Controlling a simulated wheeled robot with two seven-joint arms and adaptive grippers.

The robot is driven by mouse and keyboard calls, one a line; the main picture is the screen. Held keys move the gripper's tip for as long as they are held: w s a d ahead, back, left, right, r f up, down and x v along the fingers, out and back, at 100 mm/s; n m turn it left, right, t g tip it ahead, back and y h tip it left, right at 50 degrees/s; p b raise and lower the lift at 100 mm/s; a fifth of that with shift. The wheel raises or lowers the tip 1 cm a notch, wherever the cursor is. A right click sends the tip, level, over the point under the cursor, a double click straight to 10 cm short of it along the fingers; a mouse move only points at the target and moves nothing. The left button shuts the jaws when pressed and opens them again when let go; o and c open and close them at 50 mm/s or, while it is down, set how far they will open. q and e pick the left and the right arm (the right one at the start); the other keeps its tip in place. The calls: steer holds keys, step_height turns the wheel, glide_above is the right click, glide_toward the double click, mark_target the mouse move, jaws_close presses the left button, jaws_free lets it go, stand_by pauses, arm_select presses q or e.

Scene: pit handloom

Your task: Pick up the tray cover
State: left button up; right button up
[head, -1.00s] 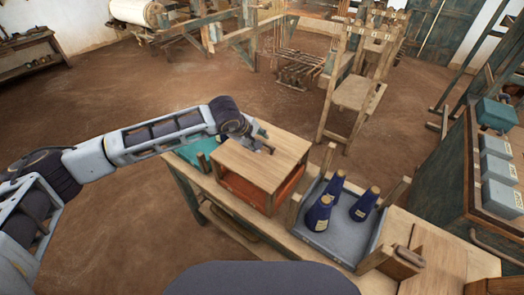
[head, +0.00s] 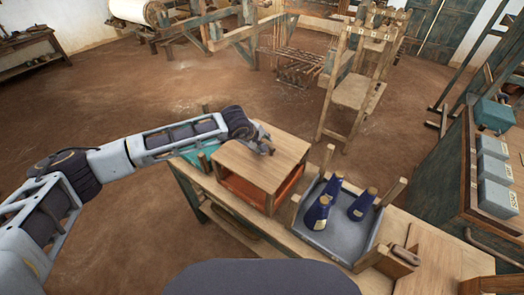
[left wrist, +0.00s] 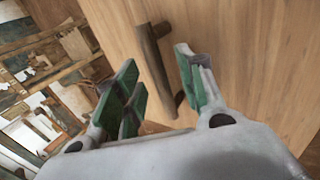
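The tray cover (head: 285,148) looks like a wooden box with a flat light top and orange showing at its open sides. It sits on the bench beside the grey tray (head: 342,247). A dark bar handle (left wrist: 152,62) stands on its top. My left gripper (head: 264,144) is over the top at the handle. In the left wrist view my left gripper (left wrist: 155,65) is open, its green-padded fingers apart on either side of the handle. I cannot tell whether they touch it. My right gripper is not in view.
Several dark blue cones, such as one at the front (head: 317,213), are in the grey tray. A teal item (head: 200,157) lies left of the cover. A wooden chair-like frame (head: 352,95) stands behind. Grey boxes (head: 492,187) are at the right. The floor at left is clear.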

arm_select(q)
steer(key=shift+f, duration=0.1)
stand_by(0.4)
jaws_close()
stand_by(0.3)
